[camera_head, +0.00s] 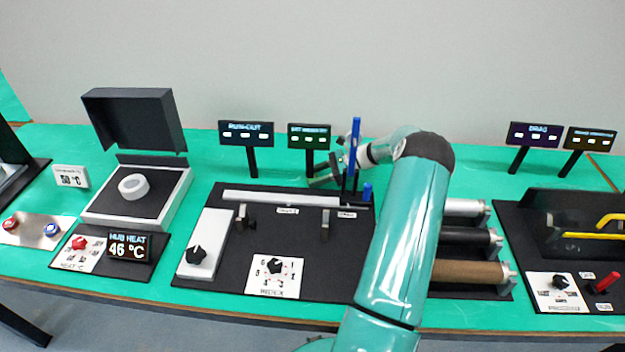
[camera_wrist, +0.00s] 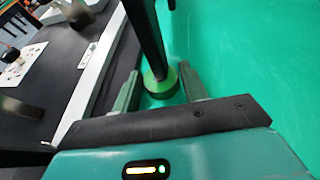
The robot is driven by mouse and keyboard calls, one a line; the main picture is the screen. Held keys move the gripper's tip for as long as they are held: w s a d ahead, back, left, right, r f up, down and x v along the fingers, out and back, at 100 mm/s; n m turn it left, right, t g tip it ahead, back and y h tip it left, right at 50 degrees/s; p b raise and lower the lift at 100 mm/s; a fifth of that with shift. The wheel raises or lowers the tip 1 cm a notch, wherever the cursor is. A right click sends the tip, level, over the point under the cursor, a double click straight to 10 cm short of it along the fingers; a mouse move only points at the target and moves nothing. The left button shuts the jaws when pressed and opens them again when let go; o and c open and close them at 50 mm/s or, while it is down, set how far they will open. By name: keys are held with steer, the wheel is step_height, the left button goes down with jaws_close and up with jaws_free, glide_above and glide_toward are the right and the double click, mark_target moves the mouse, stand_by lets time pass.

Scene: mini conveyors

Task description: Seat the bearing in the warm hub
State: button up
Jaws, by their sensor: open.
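A white ring-shaped piece (camera_head: 133,187), which looks like the hub, lies in the open heater box (camera_head: 112,217) at the left. The hub heat display (camera_head: 128,247) reads 46 °C. No part can be clearly told as the bearing. My gripper (camera_wrist: 160,92) is open. In the wrist view a dark post (camera_wrist: 146,38) with a green round foot (camera_wrist: 161,84) stands between or just beyond its fingers; I cannot tell whether they touch. In the head view my arm's end is behind the black fixture board, near an upright blue-topped post (camera_head: 354,142).
The black fixture board (camera_head: 330,262) carries a pale rail (camera_head: 265,198) and knobs. Rollers (camera_head: 468,271) are right of my arm, and a unit with yellow handles (camera_head: 590,236) is at far right. The heater's dark lid (camera_head: 133,120) stands raised. Small displays (camera_head: 246,133) line the back.

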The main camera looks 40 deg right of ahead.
mark_target(316, 176)
steer(key=c, duration=0.7)
steer(key=shift+c, duration=0.2)
steer(key=shift+r, duration=0.5)
step_height(316, 176, up, 2)
steer(key=shift+r, duration=0.2)
steer(key=s+d, duration=0.3)
steer(key=d, duration=0.1)
steer(key=s+d, duration=0.4)
steer(key=d, duration=0.1)
steer(key=s+d, duration=0.4)
steer(key=d, duration=0.1)
steer(key=shift+d, duration=0.2)
steer(key=shift+w+r, duration=0.1)
